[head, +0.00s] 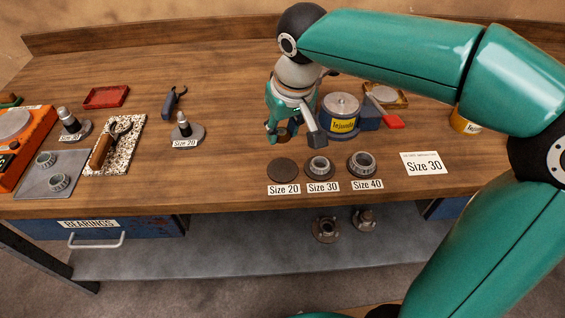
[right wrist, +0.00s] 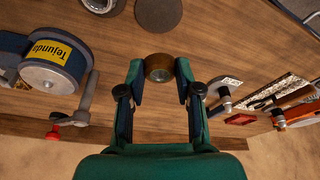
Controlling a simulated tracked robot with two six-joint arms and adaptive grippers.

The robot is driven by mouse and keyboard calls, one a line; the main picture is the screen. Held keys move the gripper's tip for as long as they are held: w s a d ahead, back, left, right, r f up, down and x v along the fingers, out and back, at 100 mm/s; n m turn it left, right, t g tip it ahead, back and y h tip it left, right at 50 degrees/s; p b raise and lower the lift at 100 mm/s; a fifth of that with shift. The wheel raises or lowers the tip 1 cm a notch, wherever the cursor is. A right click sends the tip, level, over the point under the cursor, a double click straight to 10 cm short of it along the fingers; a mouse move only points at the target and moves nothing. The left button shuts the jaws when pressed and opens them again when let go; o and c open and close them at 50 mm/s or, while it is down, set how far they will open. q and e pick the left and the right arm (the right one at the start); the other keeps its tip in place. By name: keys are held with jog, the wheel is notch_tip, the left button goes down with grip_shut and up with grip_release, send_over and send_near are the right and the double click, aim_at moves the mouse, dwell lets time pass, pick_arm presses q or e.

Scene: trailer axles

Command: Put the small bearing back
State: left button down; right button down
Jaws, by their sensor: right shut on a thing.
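My right gripper (head: 283,130) points down over the table behind the row of size pads. It is shut on the small bearing (right wrist: 159,68), a brownish ring held between its fingertips in the right wrist view. In the head view the bearing (head: 284,136) is partly hidden by the fingers. The dark round Size 20 pad (head: 283,170) is bare and lies just in front of the gripper; it also shows in the right wrist view (right wrist: 158,13). Bearings stand at the Size 30 (head: 319,166) and Size 40 (head: 361,164) places. My left gripper is not in view.
A Size 30 card (head: 423,163) lies at the right. A grey mat (head: 50,185) with two bearings and a speckled tray (head: 113,150) are at left.

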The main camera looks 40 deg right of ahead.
aim_at(282, 168)
notch_tip(282, 168, down, 10)
jog(key=shift+s+r+b, duration=0.1)
jog(key=shift+b, duration=0.35)
jog(key=c, duration=1.2)
grip_release()
jog(key=o, duration=0.4)
